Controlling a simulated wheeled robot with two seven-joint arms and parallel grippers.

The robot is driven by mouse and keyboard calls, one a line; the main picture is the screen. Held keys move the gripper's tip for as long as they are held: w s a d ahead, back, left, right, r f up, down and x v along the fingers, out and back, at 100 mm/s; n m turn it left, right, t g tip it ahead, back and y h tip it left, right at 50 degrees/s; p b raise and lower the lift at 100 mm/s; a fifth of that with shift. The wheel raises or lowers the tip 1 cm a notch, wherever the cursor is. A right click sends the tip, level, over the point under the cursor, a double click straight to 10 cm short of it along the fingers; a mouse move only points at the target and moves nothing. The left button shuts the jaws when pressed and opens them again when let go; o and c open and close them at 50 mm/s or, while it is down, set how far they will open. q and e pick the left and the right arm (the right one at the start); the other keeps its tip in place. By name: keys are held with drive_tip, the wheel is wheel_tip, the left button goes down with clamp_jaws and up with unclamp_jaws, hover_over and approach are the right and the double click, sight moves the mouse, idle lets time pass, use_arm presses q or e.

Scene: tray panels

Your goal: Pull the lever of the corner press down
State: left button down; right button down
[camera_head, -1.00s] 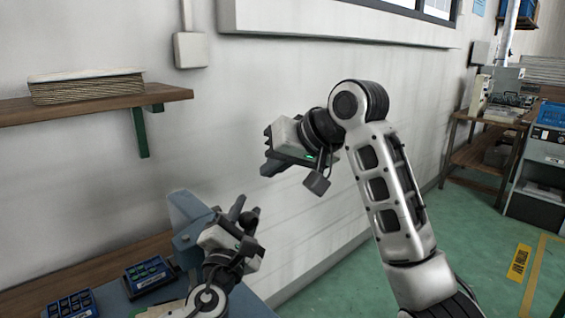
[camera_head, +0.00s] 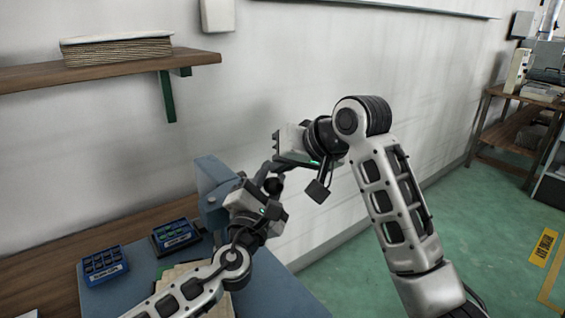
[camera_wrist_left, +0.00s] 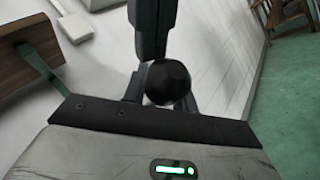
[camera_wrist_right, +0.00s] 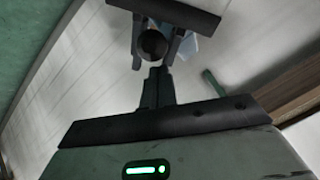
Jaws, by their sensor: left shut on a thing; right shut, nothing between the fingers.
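The corner press (camera_head: 212,185) is a blue-grey upright body at the table's back corner by the wall. Its lever ends in a round black knob (camera_head: 272,186), which also shows in the left wrist view (camera_wrist_left: 166,82) and the right wrist view (camera_wrist_right: 152,44). My left gripper (camera_head: 270,178) is shut on this knob, with a finger on either side of it. A dark bar (camera_wrist_left: 152,28) rises above the knob in the left wrist view; I cannot tell surely what it is. My right gripper (camera_head: 276,150) is shut and empty, above and beside the left one. Its fingers (camera_wrist_right: 157,88) point towards the knob.
Two blue boxes (camera_head: 103,265) (camera_head: 176,235) stand on the blue mat (camera_head: 285,296) left of the press. A wooden shelf (camera_head: 110,70) with a flat stack (camera_head: 117,50) is on the wall. Green floor (camera_head: 480,230) lies free to the right.

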use_arm(q)
drive_tip(key=shift+s+d+r, duration=0.1)
drive_tip(key=shift+d+r, duration=0.05)
drive_tip(key=shift+d, duration=0.05)
drive_tip(key=shift+r, duration=0.1)
use_arm(e)
drive_tip(key=shift+s+f, duration=0.25)
drive_tip(key=shift+f, duration=0.25)
drive_tip(key=shift+s+f, duration=0.25)
drive_tip(key=shift+f, duration=0.25)
use_arm(q)
drive_tip(key=c, duration=1.2)
unclamp_jaws()
drive_tip(key=shift+r, duration=0.1)
use_arm(e)
drive_tip(key=shift+d, duration=0.1)
use_arm(q)
drive_tip(key=shift+o, duration=0.2)
